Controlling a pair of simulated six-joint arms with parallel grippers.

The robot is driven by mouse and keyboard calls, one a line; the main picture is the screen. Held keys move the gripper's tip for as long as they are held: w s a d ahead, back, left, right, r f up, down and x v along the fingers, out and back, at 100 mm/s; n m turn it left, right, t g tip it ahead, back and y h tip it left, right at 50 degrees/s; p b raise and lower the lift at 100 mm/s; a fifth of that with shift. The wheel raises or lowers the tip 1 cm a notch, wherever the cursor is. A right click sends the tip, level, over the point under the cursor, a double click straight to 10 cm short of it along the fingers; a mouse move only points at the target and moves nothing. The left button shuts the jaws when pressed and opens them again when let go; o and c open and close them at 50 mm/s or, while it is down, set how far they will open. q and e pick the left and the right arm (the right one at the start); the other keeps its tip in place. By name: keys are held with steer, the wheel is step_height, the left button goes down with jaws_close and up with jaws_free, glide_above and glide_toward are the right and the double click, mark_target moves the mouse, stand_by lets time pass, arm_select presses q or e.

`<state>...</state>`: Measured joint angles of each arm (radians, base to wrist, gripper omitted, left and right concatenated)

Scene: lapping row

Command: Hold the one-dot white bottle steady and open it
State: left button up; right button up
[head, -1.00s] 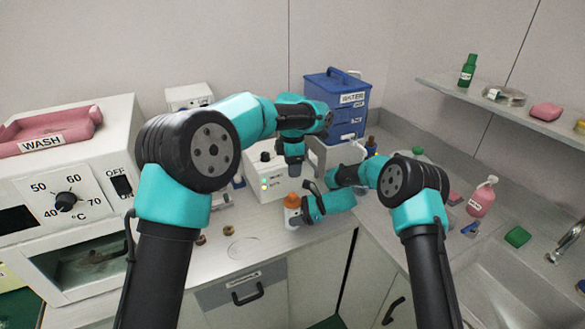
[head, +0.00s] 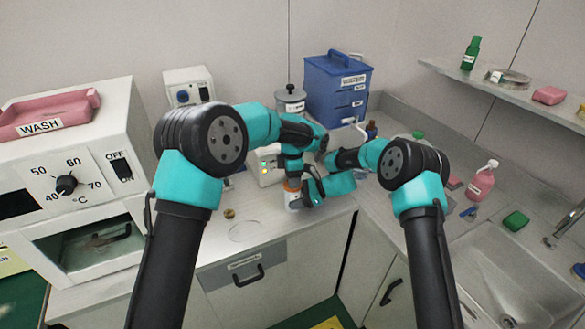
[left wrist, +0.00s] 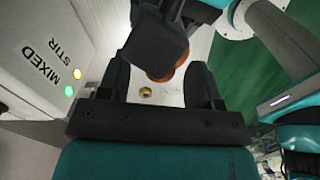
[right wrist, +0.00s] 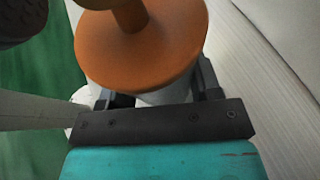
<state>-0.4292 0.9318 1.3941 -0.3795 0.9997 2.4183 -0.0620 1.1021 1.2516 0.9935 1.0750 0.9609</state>
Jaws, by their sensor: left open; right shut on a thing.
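The white bottle (head: 292,204) with an orange cap (head: 292,185) stands upright near the counter's front edge. Its dot mark cannot be made out. My right gripper (head: 304,199) is shut on the bottle's white body (right wrist: 160,96) from the right, below the wide cap (right wrist: 140,50). My left gripper (head: 293,178) points down from above, right over the cap. In the left wrist view its two fingers (left wrist: 158,85) are open, with the orange cap (left wrist: 165,76) partly in sight between them. Whether they touch the cap cannot be told.
A small brass-coloured cap (head: 229,213) lies on the counter left of the bottle. The white MIXED/STIR box (head: 268,172) stands close behind. A grey lidded pot (head: 290,104) and a blue drawer box (head: 337,88) are farther back. The sink (head: 500,280) is at the right.

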arm_select(q)
steer(key=shift+f, duration=0.35)
steer(key=shift+c, duration=0.3)
jaws_close()
steer(key=shift+r, duration=0.1)
steer(key=shift+r, duration=1.1)
stand_by(0.8)
steer(key=shift+r, duration=2)
arm_select(e)
steer(key=o, duration=1.4)
steer(key=shift+c, duration=0.2)
steer(key=shift+d, duration=0.1)
